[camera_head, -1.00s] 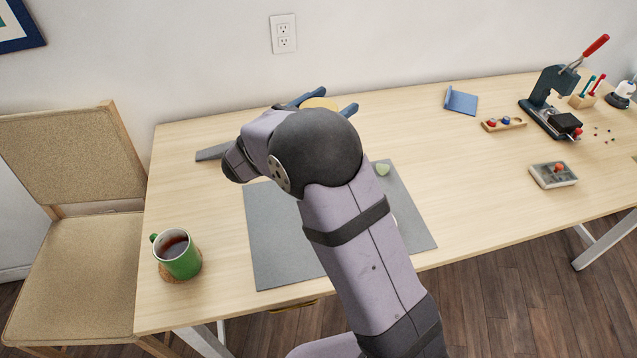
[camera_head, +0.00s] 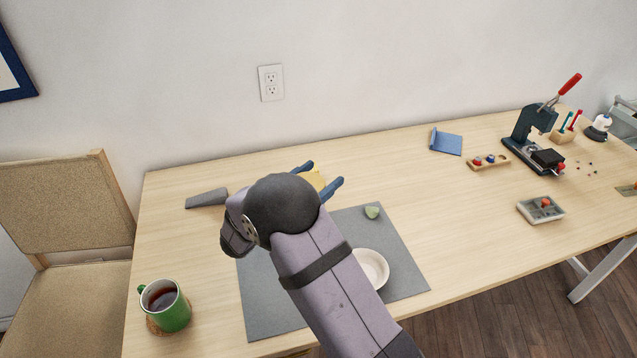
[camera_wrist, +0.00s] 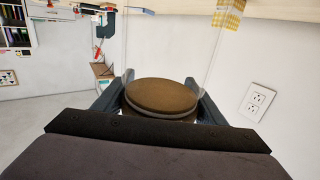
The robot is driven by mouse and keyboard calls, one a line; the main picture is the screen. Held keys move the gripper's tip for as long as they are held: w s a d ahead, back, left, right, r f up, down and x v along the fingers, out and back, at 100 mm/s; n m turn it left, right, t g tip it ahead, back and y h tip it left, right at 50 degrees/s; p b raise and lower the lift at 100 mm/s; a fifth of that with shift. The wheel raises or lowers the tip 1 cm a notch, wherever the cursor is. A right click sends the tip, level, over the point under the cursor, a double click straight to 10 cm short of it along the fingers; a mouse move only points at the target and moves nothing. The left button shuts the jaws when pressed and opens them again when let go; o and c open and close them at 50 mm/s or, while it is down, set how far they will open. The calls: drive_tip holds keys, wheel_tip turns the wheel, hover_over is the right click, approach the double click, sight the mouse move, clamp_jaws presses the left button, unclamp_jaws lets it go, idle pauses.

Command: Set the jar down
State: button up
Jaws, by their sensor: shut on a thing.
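My gripper (camera_head: 320,175) is over the back left part of the table, beyond the grey mat. In the wrist view its two dark fingers (camera_wrist: 163,98) are shut on the jar. The jar's round brown lid (camera_wrist: 162,94) sits between them, and its clear glass walls run to the top edge of that view. In the head view my arm hides most of the jar, and a yellow patch shows between the blue fingertips. I cannot tell whether the jar's base touches the table (camera_head: 440,225).
The grey mat (camera_head: 395,250) carries a white bowl (camera_head: 371,266) and a small green piece (camera_head: 372,212). A grey wedge (camera_head: 207,198) lies to the left, a green mug (camera_head: 166,306) at front left. A blue holder (camera_head: 446,142) and a lever press (camera_head: 532,125) stand right.

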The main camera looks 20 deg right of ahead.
drive_tip(key=shift+f, duration=1.05)
drive_tip(key=o, duration=1.7)
drive_tip(key=shift+c, duration=0.2)
drive_tip(key=b+v, duration=0.2)
drive_tip(key=v, duration=1)
drive_tip(key=shift+r, duration=0.2)
